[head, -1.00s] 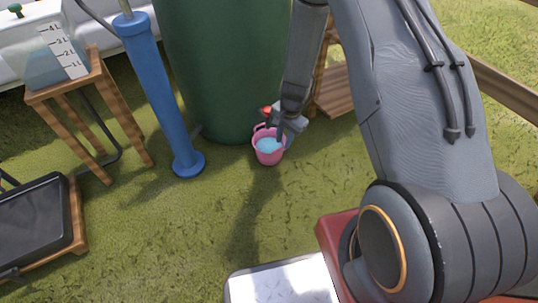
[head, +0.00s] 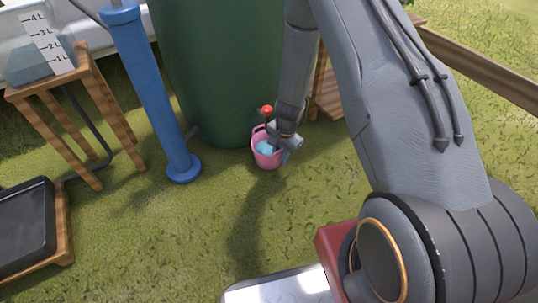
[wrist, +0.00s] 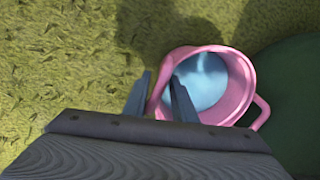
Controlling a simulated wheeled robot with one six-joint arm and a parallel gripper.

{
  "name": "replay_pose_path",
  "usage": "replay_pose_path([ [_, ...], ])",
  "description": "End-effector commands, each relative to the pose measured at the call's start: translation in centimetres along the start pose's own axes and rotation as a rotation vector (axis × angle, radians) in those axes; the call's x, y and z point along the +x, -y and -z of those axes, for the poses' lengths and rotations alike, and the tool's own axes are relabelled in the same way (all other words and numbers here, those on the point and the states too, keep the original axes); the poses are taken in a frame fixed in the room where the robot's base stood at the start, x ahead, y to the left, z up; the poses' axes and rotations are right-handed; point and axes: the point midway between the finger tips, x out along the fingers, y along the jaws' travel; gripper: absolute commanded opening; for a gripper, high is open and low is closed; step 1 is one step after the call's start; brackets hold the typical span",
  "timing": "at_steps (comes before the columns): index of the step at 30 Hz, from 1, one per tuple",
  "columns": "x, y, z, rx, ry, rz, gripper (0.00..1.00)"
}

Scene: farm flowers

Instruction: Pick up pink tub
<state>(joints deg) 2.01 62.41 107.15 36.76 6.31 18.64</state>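The pink tub (head: 267,158) stands on the grass in front of the green barrel, with light blue water inside. In the wrist view the tub (wrist: 240,87) is seen from above, with one handle on its right and another on its left. My gripper (head: 272,138) is down at the tub in the head view, partly covering its right side. In the wrist view my gripper (wrist: 158,80) has its fingers apart, one on each side of the tub's left rim and handle. Whether they touch it is hard to tell.
The green barrel (head: 219,75) stands close behind the tub, with a red knob (head: 266,110) just above the tub. A blue pump (head: 153,95) stands to the left. A wooden stand (head: 75,95) bears a clear measuring container. Open grass lies in front.

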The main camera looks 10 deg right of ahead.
Motion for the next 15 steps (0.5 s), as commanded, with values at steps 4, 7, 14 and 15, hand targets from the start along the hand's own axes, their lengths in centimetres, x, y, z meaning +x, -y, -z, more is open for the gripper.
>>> replay_pose_path([
  [4, 0.12, 0.02, -0.01, 0.0, 0.0, 0.0, 0.24],
  [7, 0.09, 0.02, -0.01, -0.001, 0.0, 0.0, 0.24],
  [14, 0.08, 0.03, -0.01, -0.001, 0.0, 0.0, 0.0],
  [15, 0.08, 0.03, -0.01, -0.001, 0.0, 0.0, 0.0],
])
